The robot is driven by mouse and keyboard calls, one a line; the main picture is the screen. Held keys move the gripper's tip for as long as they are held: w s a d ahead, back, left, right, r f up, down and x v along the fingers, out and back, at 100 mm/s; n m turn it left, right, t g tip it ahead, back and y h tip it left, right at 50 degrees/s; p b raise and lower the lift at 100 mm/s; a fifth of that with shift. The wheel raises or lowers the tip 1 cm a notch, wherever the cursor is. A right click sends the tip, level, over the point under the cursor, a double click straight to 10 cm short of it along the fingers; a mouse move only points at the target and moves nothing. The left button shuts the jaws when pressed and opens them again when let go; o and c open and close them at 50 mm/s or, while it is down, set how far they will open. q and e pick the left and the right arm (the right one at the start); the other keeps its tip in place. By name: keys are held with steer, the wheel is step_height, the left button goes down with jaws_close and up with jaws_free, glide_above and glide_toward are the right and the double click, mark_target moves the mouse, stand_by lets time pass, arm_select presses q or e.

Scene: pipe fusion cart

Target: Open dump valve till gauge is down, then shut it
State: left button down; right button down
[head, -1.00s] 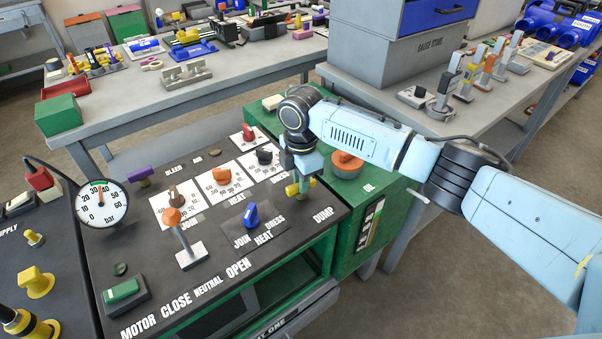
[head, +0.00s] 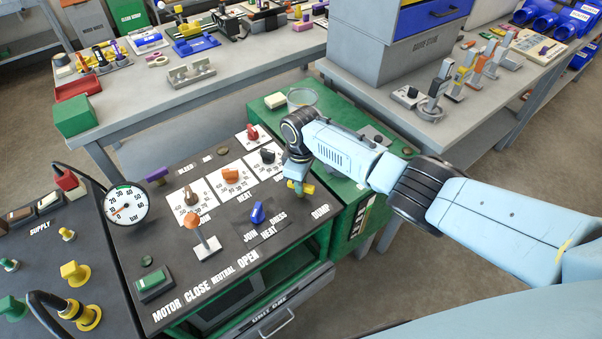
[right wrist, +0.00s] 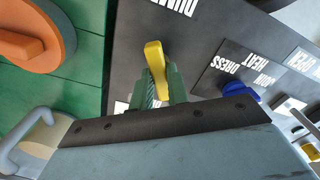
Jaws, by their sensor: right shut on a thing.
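The pressure gauge (head: 126,204) stands at the left of the black panel; its needle points to the lower left, near the low end of the scale. The yellow dump valve handle (head: 307,188) is at the panel's right edge, by the DUMP label (head: 320,212). My right gripper (head: 297,184) is shut on this handle from above and partly hides it. In the right wrist view the yellow handle (right wrist: 155,58) shows beyond the green fingers (right wrist: 161,88). My left gripper is not in view.
The blue selector (head: 257,213) and the orange-topped motor lever (head: 204,240) stand left of the valve on the panel. A large orange knob (right wrist: 32,38) on the green cabinet lies close to my right gripper. Several other knobs crowd the panel's back.

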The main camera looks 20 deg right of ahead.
steer(key=m+p, duration=0.1)
steer(key=m, duration=0.1)
steer(key=shift+r+m, duration=0.15)
steer(key=shift+m, duration=0.15)
steer(key=shift+m+p, duration=0.8)
steer(key=shift+m, duration=0.6)
steer(key=c, duration=1.4)
jaws_free()
steer(key=shift+o, duration=0.2)
step_height(320, 180, up, 13)
steer(key=p, duration=0.3)
